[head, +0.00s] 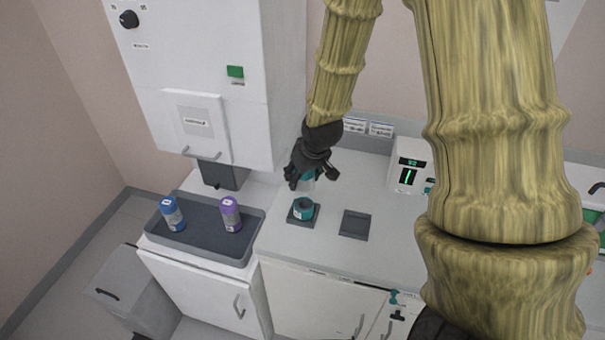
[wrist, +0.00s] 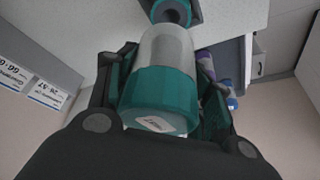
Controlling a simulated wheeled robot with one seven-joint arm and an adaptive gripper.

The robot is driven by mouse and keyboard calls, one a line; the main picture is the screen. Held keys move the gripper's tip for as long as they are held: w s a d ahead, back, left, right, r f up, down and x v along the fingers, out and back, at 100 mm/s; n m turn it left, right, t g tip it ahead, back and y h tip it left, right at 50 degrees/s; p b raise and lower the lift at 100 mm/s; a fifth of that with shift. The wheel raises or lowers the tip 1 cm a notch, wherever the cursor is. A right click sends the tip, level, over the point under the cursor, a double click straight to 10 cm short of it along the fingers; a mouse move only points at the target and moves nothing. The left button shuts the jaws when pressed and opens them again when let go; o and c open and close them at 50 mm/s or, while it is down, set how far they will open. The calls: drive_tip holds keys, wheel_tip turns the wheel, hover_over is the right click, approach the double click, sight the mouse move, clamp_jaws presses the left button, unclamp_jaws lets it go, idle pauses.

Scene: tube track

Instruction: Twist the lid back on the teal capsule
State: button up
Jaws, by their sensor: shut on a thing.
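The lower part of the teal capsule (head: 302,209) stands upright on a dark square pad on the counter, its round top open. In the wrist view its teal ring (wrist: 172,12) shows at the top edge. My gripper (head: 309,176) is just above it and shut on the lid (wrist: 160,98), which has a teal end with a white label and a clear grey cylinder. The grey cylinder points toward the open capsule. They look close but apart; the exact gap is hard to tell. In the head view my fingers hide much of the lid.
A blue capsule (head: 172,214) and a purple capsule (head: 230,214) stand in a dark tray (head: 196,240) on the left, under a white machine (head: 208,75). An empty dark pad (head: 355,224) lies right of the teal capsule. A small white device with a green display (head: 408,174) stands behind.

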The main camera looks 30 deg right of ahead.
drive_tip(key=shift+f+b, duration=1.8)
drive_tip(key=shift+f, duration=1.6)
idle(1.0)
